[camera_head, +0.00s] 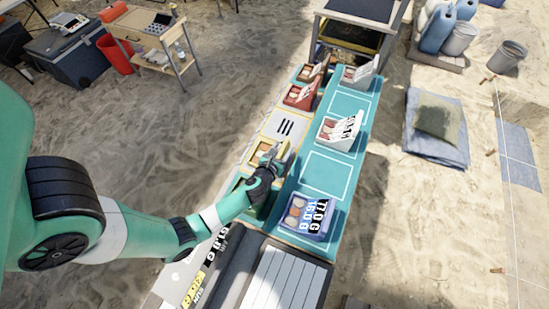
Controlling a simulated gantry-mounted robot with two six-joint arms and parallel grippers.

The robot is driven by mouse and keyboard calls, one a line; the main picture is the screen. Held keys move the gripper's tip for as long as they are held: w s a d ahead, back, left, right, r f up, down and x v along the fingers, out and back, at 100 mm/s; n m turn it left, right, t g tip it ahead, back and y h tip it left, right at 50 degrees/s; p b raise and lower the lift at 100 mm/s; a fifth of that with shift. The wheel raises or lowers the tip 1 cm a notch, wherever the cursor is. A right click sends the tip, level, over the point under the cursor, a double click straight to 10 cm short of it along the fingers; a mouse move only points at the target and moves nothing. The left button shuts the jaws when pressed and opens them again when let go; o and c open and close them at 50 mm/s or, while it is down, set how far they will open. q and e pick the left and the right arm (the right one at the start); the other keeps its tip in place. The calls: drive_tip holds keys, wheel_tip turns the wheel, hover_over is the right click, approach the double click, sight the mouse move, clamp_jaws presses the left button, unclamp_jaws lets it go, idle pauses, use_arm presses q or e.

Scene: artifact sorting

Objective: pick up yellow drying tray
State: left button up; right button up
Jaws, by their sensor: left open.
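The yellow drying tray (283,149) sits on the left side of the long table, on a yellow-outlined area. It is small in the head view and partly covered by my left gripper. My left gripper (270,156) reaches in from the lower left, with its fingertips at the tray's near side. Its jaws are open. I cannot tell whether the fingers touch the tray or are around its wall. My right gripper is not in view.
Red trays (300,95) stand farther back on the left. A white tray (340,132) and a blue labelled tray (308,215) stand on the teal mat (328,172) to the right. A dark bin bench (362,12) closes the far end. The mat between the white and blue trays is free.

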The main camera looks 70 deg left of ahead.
use_arm(q)
drive_tip(key=shift+w+a+f, duration=0.2)
drive_tip(key=shift+w+a, duration=0.05)
drive_tip(key=shift+a, duration=0.05)
clamp_jaws()
drive_tip(key=shift+r, duration=0.1)
idle(1.1)
